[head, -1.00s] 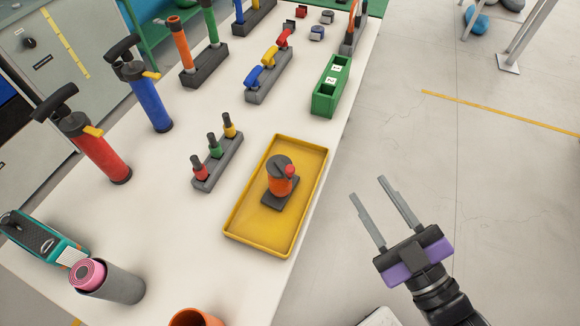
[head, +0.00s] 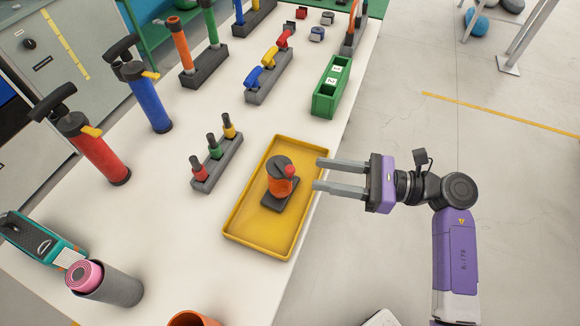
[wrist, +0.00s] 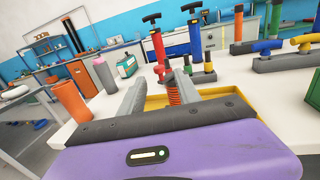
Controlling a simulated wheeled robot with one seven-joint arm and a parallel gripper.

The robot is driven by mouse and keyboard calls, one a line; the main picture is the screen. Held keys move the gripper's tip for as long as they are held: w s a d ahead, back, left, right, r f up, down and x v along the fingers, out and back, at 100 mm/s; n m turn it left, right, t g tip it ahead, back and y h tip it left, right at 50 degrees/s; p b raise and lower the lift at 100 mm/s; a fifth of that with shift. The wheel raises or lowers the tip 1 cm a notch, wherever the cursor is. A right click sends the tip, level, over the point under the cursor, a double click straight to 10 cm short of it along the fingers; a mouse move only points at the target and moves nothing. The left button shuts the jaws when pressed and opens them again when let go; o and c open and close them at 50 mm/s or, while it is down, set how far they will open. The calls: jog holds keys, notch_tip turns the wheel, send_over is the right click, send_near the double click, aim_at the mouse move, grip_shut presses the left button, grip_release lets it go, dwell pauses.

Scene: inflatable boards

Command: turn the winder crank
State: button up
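The winder (head: 279,180) stands upright in the yellow tray (head: 244,231). It has an orange body on a dark base, a dark grey top and a red knob (head: 290,171) on its right side, which I take for the crank handle. My gripper (head: 317,175) is open and empty, at the tray's right rim, its fingers pointing left toward the winder without touching it. In the wrist view the orange winder body (wrist: 173,92) shows between the two fingers, further ahead; its top is hard to make out there.
A rack with three small capped tools (head: 217,163) stands left of the tray. A green box (head: 325,101) stands behind it. Red (head: 103,158) and blue (head: 149,100) pumps stand further left. An orange cup (head: 193,319) is at the front. Open floor lies to the right.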

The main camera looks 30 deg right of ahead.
aim_at(290, 169)
jog(key=shift+p+x, duration=0.95)
jog(key=shift+x, duration=2.95)
jog(key=shift+s+a, duration=0.1)
grip_shut()
